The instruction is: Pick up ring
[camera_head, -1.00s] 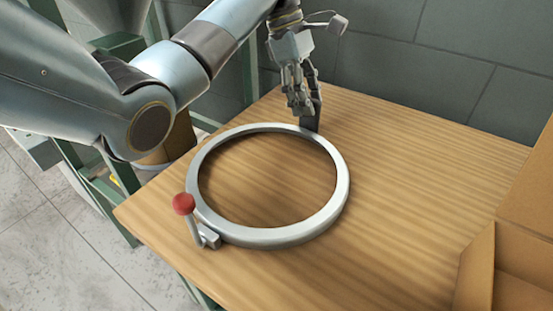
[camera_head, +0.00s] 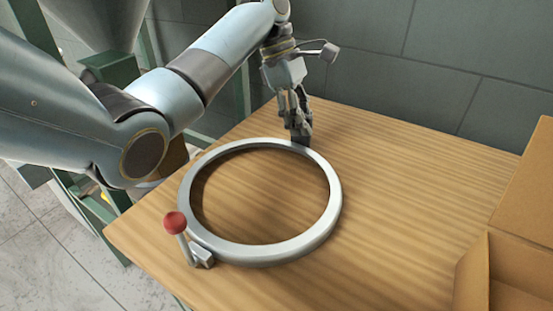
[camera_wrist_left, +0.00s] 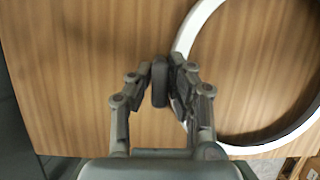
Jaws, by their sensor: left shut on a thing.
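The ring (camera_head: 318,238) is a large grey metal hoop over the wooden table, with a small clamp and a red-knobbed lever (camera_head: 176,223) at its near left. My left gripper (camera_head: 300,136) reaches down from behind and is shut on the ring's far rim. In the left wrist view the gripper fingers (camera_wrist_left: 168,88) close at the ring's edge (camera_wrist_left: 186,38), which curves off to the right. Whether the ring touches the table all round is hard to tell. My right gripper is not in view.
The wooden table (camera_head: 400,190) is bare around the ring. An open cardboard box (camera_head: 520,215) stands at the right edge. A grey tiled wall (camera_head: 440,60) is behind the table.

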